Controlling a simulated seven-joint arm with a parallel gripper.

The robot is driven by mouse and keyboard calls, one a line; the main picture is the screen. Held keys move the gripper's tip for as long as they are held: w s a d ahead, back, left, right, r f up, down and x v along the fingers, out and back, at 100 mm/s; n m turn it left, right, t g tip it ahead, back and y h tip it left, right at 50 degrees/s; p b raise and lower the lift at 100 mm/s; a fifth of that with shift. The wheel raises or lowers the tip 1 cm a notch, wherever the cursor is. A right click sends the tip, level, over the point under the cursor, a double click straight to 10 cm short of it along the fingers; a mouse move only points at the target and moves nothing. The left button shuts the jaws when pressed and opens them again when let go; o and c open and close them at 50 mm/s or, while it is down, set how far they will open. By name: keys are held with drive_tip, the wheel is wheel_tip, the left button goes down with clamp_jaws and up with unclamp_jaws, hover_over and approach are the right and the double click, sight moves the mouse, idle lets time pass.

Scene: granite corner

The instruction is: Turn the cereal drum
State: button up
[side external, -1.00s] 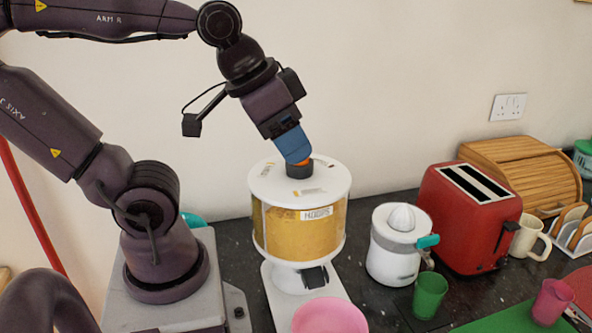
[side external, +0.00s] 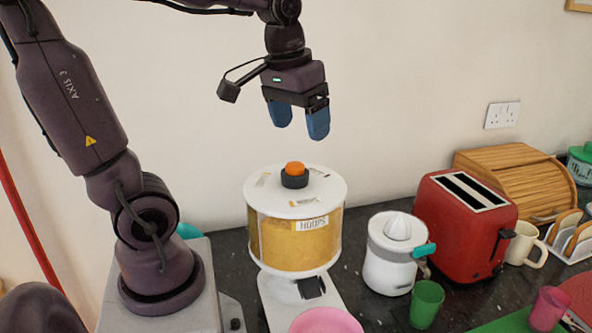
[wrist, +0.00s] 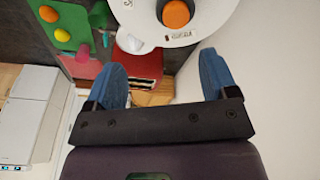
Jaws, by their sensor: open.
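The cereal drum (side external: 297,238) is a clear cylinder of yellow cereal with a white lid and a "HOOPS" label, on a white stand. Its lid carries a black knob with an orange top (side external: 295,169). A pink bowl (side external: 326,322) stands in front, below the drum, partly cut off by the frame. My gripper (side external: 298,125) is open and empty, in the air above the drum and clear of the knob. In the wrist view, the orange knob top (wrist: 176,14) shows at the top edge, beyond my blue fingers (wrist: 168,75).
To the drum's right stand a white juicer (side external: 388,268), a green cup (side external: 426,304), a red toaster (side external: 462,235), a cream mug (side external: 524,245) and a wooden bread bin (side external: 525,180). The wall is close behind. The air around my gripper is clear.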

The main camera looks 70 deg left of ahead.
sight(296, 162)
wheel_tip(296, 162, up, 3)
drive_tip(key=a+n+g, duration=0.2)
drive_tip(key=a+n, duration=0.1)
drive_tip(key=n, duration=0.1)
drive_tip(key=shift+h, duration=0.4)
drive_tip(key=f, duration=1.3)
drive_tip(key=shift+w+d+f, duration=0.1)
drive_tip(key=shift+w+d, duration=0.05)
drive_tip(key=shift+d, duration=0.05)
drive_tip(key=c, duration=1.3)
